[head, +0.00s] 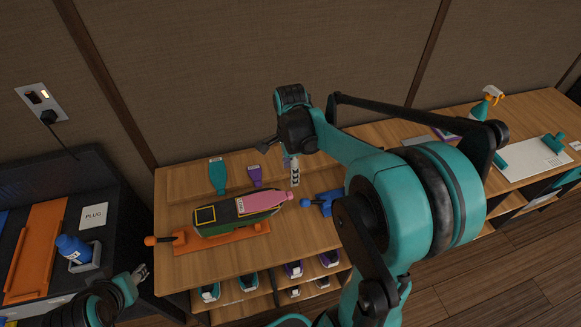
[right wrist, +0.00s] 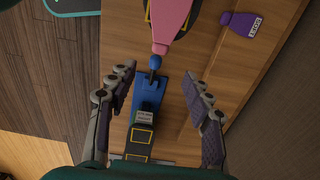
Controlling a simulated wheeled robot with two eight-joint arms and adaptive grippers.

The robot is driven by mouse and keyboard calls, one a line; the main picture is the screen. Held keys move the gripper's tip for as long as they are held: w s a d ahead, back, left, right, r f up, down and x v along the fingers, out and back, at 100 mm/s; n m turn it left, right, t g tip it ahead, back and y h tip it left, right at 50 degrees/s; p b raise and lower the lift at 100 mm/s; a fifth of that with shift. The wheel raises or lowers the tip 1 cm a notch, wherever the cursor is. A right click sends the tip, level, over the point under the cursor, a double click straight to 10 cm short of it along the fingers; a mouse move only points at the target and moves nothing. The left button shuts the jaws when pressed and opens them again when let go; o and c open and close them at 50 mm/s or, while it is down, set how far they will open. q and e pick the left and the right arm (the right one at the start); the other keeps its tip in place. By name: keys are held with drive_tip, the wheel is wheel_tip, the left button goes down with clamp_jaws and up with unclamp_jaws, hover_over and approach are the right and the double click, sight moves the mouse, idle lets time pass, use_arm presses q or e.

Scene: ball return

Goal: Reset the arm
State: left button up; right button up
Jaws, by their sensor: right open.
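My right gripper (head: 292,170) hangs above the wooden bench, over the blue stand's side. In the right wrist view its two fingers (right wrist: 160,92) are wide apart with nothing gripped between them. Below the gap lies a blue stand (right wrist: 150,92) with a ball-shaped end; it also shows in the head view (head: 325,201).
An orange stand (head: 222,239) is under the block. Teal (head: 217,176) and purple (head: 255,175) flat pieces lie behind. A blue bottle (head: 72,248), a PLUG card (head: 93,220) and an orange tray (head: 36,250) are on the dark left unit. Shelves with shoes sit below the bench.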

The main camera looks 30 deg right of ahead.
drive_tip(key=s+a+f+n+t+b, duration=0.1)
drive_tip(key=s+a+n+t+b, duration=0.4)
drive_tip(key=n, duration=1.5)
drive_tip(key=s+a+t, duration=0.2)
drive_tip(key=s+a, duration=0.3)
drive_tip(key=s, duration=0.1)
drive_tip(key=shift+a+n, duration=0.35)
drive_tip(key=shift+n, duration=0.05)
